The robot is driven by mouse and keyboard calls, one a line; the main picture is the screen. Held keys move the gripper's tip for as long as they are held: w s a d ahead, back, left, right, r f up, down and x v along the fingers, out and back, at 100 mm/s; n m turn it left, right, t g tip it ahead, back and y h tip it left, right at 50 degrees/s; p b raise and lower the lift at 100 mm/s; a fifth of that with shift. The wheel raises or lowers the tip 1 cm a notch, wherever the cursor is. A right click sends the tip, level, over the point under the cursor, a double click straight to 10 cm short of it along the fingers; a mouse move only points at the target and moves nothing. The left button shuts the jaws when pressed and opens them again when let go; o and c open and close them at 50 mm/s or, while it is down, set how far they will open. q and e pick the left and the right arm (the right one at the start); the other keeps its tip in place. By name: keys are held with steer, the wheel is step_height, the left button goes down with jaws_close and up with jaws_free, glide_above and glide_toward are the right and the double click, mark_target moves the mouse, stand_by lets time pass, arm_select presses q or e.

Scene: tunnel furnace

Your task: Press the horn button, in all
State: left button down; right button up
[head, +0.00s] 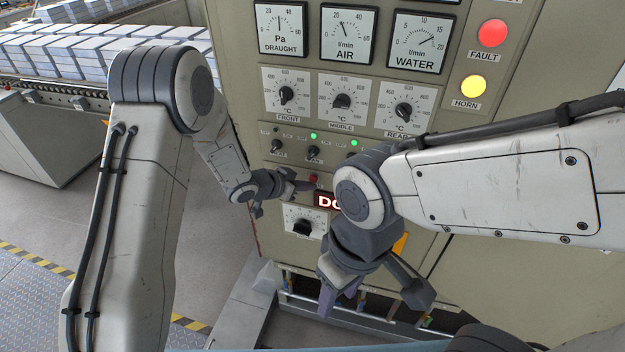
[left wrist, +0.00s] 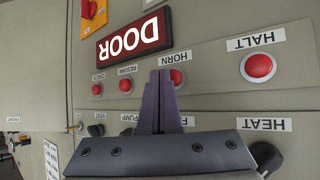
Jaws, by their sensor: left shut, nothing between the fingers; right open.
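The horn button (left wrist: 177,78) is a round red button below an upside-down HORN label in the left wrist view. My left gripper (left wrist: 163,76) is shut and empty. Its fingertips overlap the left edge of the horn button in that view; I cannot tell whether they touch it. In the head view the left gripper (head: 303,186) is at the control panel, left of the DOOR display, near a small red button (head: 313,179). A yellow lamp labelled HORN (head: 473,86) is at the panel's upper right. My right gripper (head: 372,298) is open and empty, lower in front of the panel.
A red HALT button (left wrist: 258,67) is right of the horn button; RESUME (left wrist: 126,86) and another red button (left wrist: 97,89) are left. The DOOR display (left wrist: 135,35) is close by. Knobs, gauges and a red FAULT lamp (head: 492,33) fill the panel. My right arm hides part of it.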

arm_select(q)
steer(key=shift+w+d, duration=0.15)
steer(key=shift+w, duration=0.35)
stand_by(0.8)
steer(key=shift+s, duration=0.1)
steer(key=shift+s+a, duration=0.3)
steer(key=shift+s, duration=0.5)
steer(key=shift+s+a+b, duration=0.2)
steer(key=shift+s+a, duration=0.05)
steer(key=shift+s, duration=0.55)
steer(key=shift+s+a+b, duration=0.25)
steer(key=shift+s, duration=0.5)
steer(key=shift+s+a+b, duration=0.2)
steer(key=shift+s+a, duration=0.05)
steer(key=shift+s, duration=0.55)
